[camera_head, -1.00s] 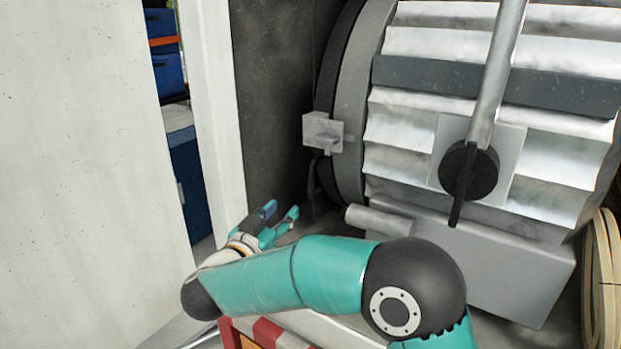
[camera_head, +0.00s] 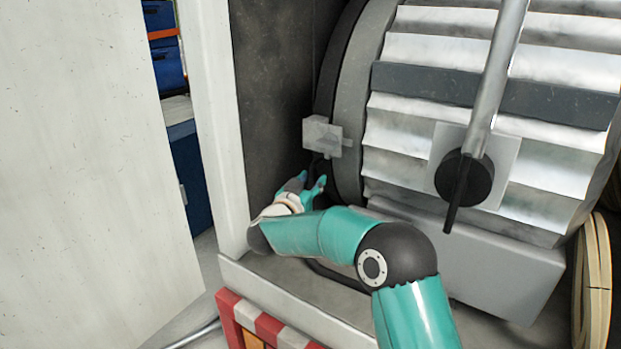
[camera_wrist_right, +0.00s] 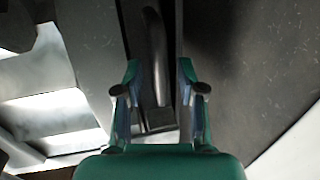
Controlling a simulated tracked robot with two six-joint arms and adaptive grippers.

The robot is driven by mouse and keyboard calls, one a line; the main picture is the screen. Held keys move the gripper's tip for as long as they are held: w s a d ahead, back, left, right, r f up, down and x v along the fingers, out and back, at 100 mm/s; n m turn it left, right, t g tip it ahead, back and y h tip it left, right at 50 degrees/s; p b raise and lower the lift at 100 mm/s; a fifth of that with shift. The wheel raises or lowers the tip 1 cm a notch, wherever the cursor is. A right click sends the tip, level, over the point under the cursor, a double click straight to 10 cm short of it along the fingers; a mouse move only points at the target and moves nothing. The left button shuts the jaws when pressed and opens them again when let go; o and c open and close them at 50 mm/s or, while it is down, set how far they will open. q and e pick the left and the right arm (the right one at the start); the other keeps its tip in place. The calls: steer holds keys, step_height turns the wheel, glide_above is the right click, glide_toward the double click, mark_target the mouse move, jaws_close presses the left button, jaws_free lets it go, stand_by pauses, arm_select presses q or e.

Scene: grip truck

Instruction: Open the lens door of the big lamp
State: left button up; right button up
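The big lamp (camera_head: 490,150) is a ribbed silver drum lying on its side. Its lens end faces left, with a grey band and a dark rim (camera_head: 328,95) there. A pale grey latch-like block (camera_head: 322,136) sits on the rim's near side. My right gripper (camera_head: 307,181) is open just below this block, beside the rim. In the right wrist view, my open right gripper (camera_wrist_right: 158,75) has a dark curved bar, perhaps a handle (camera_wrist_right: 155,55), between its fingers; contact cannot be told. My left gripper is not in view.
A large white door panel (camera_head: 90,180) and a pale post (camera_head: 213,110) stand at the left. A dark wall (camera_head: 270,100) is behind the gripper. A metal pole (camera_head: 495,80) with a black knob stands before the lamp. Coiled tan hose (camera_head: 595,275) hangs at right.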

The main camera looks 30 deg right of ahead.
steer(key=shift+w+d, duration=0.1)
steer(key=shift+d, duration=0.05)
jaws_close()
stand_by(0.4)
